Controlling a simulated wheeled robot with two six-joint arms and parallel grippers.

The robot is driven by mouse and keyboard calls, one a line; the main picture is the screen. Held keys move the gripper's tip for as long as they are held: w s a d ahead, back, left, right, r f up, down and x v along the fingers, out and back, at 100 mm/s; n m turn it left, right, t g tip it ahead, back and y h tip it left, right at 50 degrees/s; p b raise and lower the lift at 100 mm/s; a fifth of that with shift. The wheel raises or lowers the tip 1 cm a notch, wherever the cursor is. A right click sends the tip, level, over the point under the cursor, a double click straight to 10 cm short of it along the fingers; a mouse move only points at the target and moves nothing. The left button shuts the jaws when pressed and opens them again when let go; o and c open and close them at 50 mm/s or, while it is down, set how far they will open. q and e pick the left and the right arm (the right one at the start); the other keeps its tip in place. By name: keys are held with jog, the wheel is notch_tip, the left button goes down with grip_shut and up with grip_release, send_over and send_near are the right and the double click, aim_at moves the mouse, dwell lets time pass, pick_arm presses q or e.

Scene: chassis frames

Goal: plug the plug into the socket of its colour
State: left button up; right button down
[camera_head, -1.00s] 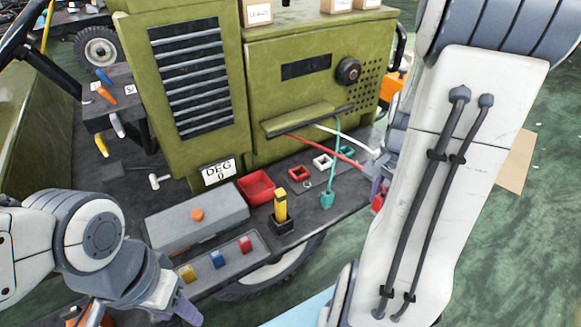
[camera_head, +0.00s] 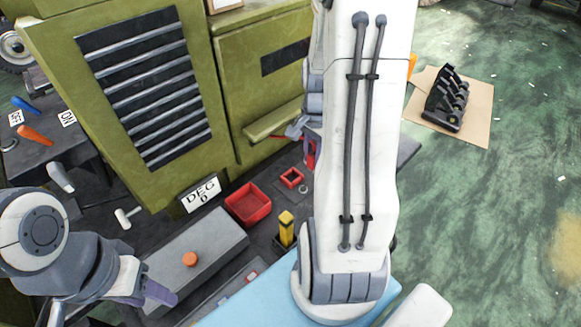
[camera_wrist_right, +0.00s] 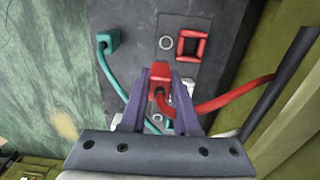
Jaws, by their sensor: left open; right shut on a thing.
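The red plug (camera_wrist_right: 158,75) is between the purple fingers of my right gripper (camera_wrist_right: 160,82), which is shut on it. A red cable (camera_wrist_right: 225,97) trails from it to the right in the right wrist view. The red socket (camera_wrist_right: 192,46), a square ring, lies on the dark shelf beyond the plug and a little right, apart from it in that picture. It also shows in the head view (camera_head: 291,178), just left of my right arm. The head view shows the red plug (camera_head: 311,153) partly hidden by that arm. My left gripper (camera_head: 160,295) is open and empty.
A teal plug (camera_wrist_right: 108,42) with its cable stands on the shelf edge. A white piece near the fingers is mostly hidden. A red bin (camera_head: 248,203), a yellow plug (camera_head: 286,226) and a grey box with an orange button (camera_head: 190,259) stand left of my right arm.

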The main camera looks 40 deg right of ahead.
jog(key=w+f, duration=0.1)
jog(key=w+a+f, duration=0.1)
jog(key=w, duration=0.1)
jog(key=w+a+f, duration=0.1)
jog(key=w, duration=0.1)
jog(key=shift+w+a+f, duration=0.15)
jog(key=shift+f, duration=0.1)
jog(key=shift+w+f, duration=0.1)
jog(key=shift+f, duration=0.1)
jog(key=shift+f+p, duration=0.3)
jog(key=shift+f, duration=1.6)
jog(key=c, duration=0.7)
grip_release()
jog(key=shift+o, duration=0.2)
jog(key=shift+r, duration=0.1)
